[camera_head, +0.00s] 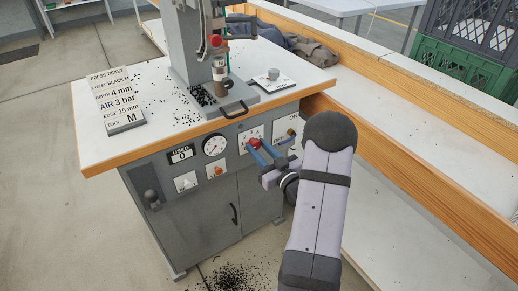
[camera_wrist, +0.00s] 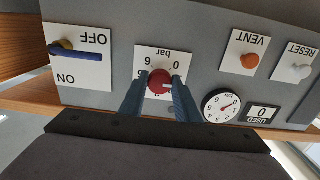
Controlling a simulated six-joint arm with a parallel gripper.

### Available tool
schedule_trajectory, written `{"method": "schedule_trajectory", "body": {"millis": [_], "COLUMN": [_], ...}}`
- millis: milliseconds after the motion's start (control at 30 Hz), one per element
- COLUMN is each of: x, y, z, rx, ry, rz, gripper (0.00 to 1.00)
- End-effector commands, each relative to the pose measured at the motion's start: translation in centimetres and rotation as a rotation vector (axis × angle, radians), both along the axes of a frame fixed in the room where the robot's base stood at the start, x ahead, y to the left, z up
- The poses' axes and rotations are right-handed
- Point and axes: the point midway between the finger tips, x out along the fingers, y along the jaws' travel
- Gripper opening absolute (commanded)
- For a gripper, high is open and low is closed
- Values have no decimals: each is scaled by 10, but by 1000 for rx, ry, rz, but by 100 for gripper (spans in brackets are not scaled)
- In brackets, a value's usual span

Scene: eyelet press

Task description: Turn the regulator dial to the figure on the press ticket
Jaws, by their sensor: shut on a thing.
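The regulator dial, a red knob (camera_wrist: 160,80) on a white plate marked "bar", is on the press cabinet front. The plate appears upside down in the wrist view. My gripper (camera_wrist: 159,88) is shut on the knob, with one blue finger on each side. A pale mark on the knob points to the right in that view; the figure it meets is unclear. In the head view, my gripper (camera_head: 261,149) reaches the knob from the front right. The press ticket (camera_head: 116,97) stands at the left of the tabletop and reads "AIR 3 bar".
A round bar gauge (camera_wrist: 221,106) with a red needle sits beside the dial. An orange VENT knob (camera_wrist: 249,62), a white RESET knob (camera_wrist: 300,71), a USED counter (camera_wrist: 262,113) reading 0 and an ON/OFF switch with a blue lever (camera_wrist: 78,54) are nearby. A wooden-edged bench (camera_head: 430,130) runs along the right.

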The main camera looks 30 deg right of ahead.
Motion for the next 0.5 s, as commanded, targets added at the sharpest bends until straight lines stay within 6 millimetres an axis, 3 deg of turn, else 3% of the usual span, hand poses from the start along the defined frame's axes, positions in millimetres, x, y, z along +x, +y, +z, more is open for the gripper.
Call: {"method": "schedule_trajectory", "body": {"millis": [500], "x": [0], "y": [0], "z": [1], "rx": [186], "ry": [2], "rz": [-1], "gripper": [7]}}
